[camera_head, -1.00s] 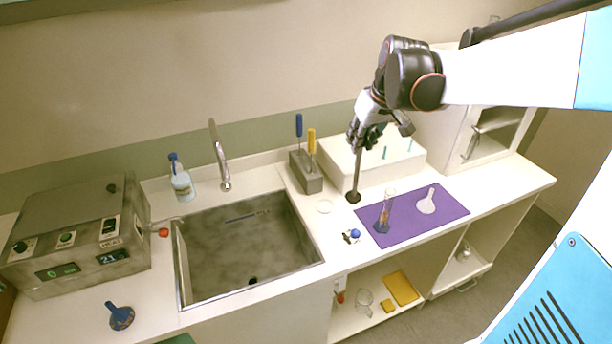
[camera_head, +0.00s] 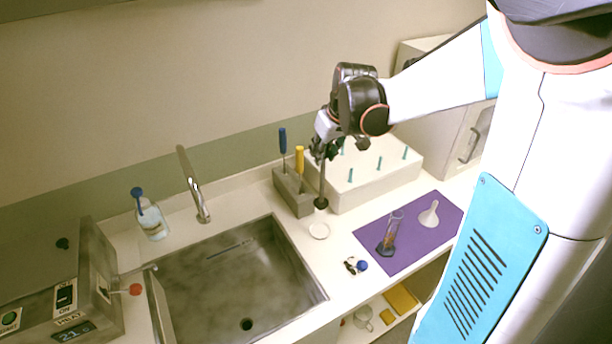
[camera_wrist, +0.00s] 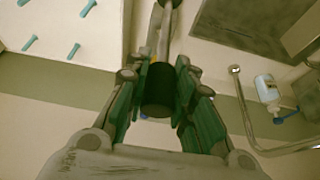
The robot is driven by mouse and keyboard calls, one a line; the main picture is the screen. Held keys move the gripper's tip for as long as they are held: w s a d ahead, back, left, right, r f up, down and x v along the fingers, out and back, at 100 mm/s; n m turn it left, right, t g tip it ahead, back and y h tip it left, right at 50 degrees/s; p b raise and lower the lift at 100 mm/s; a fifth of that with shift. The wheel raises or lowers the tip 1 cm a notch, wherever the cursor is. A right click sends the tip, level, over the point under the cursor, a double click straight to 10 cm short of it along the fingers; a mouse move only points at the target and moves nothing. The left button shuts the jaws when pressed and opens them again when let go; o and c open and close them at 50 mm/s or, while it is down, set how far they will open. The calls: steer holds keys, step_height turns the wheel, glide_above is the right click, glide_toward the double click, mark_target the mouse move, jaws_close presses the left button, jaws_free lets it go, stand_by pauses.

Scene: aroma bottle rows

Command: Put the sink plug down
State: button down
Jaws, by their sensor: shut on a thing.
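The sink plug (camera_head: 321,203) is a dark rod with a black round foot, hanging upright below my gripper (camera_head: 324,150) in the head view. My gripper is shut on its dark cylindrical top, which shows between the green-padded fingers in the wrist view (camera_wrist: 159,90).
The grey block (camera_head: 293,192) holds a blue and a yellow tool. A white box with teal pegs (camera_head: 365,172) stands behind right. A purple mat (camera_head: 410,237) carries a cylinder and a funnel. A tap (camera_head: 194,185) and bottle (camera_head: 151,220) stand behind the sink.

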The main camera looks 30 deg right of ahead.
mark_target(323, 182)
step_height(323, 182, down, 12)
steer(key=shift+r+b, duration=0.1)
steer(key=shift+b, duration=0.8)
steer(key=shift+f, duration=0.2)
steer(key=c, duration=1.4)
jaws_free()
steer(key=shift+o, duration=0.2)
steer(key=shift+r, duration=0.1)
steer(key=p+v, duration=0.2)
steer(key=v, duration=1)
steer(key=shift+r, duration=0.1)
